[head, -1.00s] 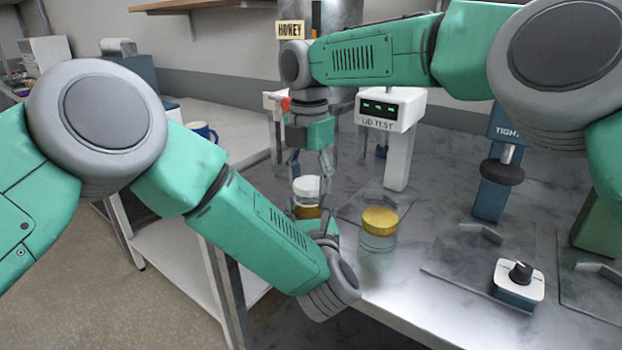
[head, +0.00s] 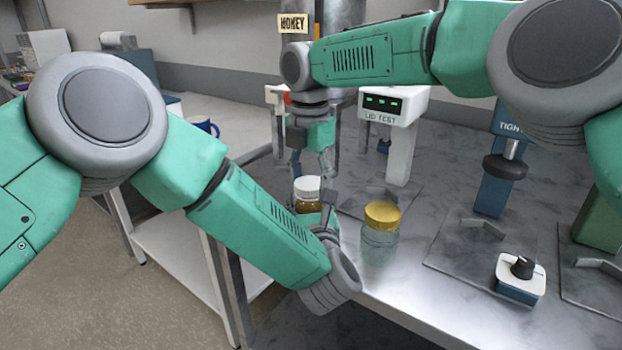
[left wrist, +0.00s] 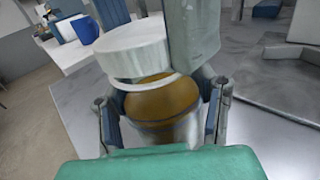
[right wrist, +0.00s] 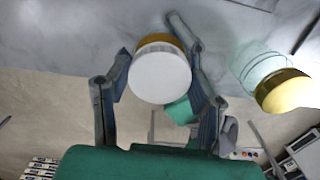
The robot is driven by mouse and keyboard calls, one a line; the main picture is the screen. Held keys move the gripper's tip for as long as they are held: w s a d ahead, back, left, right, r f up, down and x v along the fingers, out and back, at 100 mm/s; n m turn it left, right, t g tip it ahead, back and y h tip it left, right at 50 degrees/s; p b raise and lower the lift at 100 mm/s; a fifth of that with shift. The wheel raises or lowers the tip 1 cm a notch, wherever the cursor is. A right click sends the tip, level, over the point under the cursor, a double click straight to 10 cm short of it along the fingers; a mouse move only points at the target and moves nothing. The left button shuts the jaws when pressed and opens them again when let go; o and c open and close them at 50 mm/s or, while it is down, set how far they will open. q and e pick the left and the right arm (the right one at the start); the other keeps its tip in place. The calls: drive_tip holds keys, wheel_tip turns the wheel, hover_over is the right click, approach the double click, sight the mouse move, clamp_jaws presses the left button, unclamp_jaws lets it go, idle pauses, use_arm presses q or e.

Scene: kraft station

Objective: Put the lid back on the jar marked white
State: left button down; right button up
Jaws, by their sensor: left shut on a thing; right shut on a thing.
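A clear jar with amber contents (head: 308,206) is held at the table's near left edge; it fills the middle of the left wrist view (left wrist: 155,105). My left gripper (left wrist: 162,95) is shut around its sides. A white lid (head: 307,187) is just above the jar's mouth; in the left wrist view (left wrist: 137,48) it looks offset to the upper left, with a pale rim ring below it. My right gripper (right wrist: 155,62) comes from above and is shut on the lid (right wrist: 160,76). I cannot tell whether lid and rim touch. No marking shows on this jar.
A clear jar (head: 379,236) with a yellow lid (head: 382,213) stands close by on the right. Behind it is the white lid-test stand (head: 400,150). A blue post (head: 493,190) and a knob box (head: 520,278) stand further right. A blue mug (head: 203,129) is on the left counter.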

drive_tip(key=m, duration=1)
drive_tip(key=shift+w+m, duration=0.1)
drive_tip(key=shift+m, duration=0.2)
drive_tip(key=m, duration=1.1)
drive_tip(key=shift+w+d+m, duration=0.1)
drive_tip(key=shift+d+m, duration=0.05)
drive_tip(key=shift+m, duration=0.25)
drive_tip(key=o, duration=0.8)
